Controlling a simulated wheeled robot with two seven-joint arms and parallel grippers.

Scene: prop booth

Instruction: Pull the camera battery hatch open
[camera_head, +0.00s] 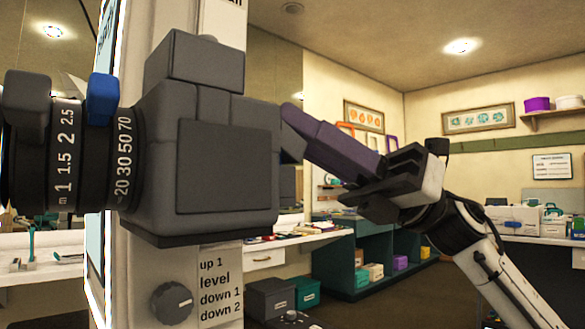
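The dark grey camera (160,150) is mounted on a pale post and fills the left half of the head view. Its lens barrel points left. A flat square panel (228,167) on its near side lies flush; I cannot tell whether this is the battery hatch. A small grey part (291,143) juts from the camera's right edge. My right gripper (292,112) comes in from the right. A long purple piece reaches from its dark jaws to beside that edge; whether it is a finger or a held thing, and whether it touches, is unclear. My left gripper is out of view.
A dark knob (172,302) and a label (216,285) reading "up 1, level, down 1, down 2" sit below the camera. A blue tab (102,98) stands on the lens. Shelves (350,255) and counters stand well behind. The space right of the camera holds my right arm.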

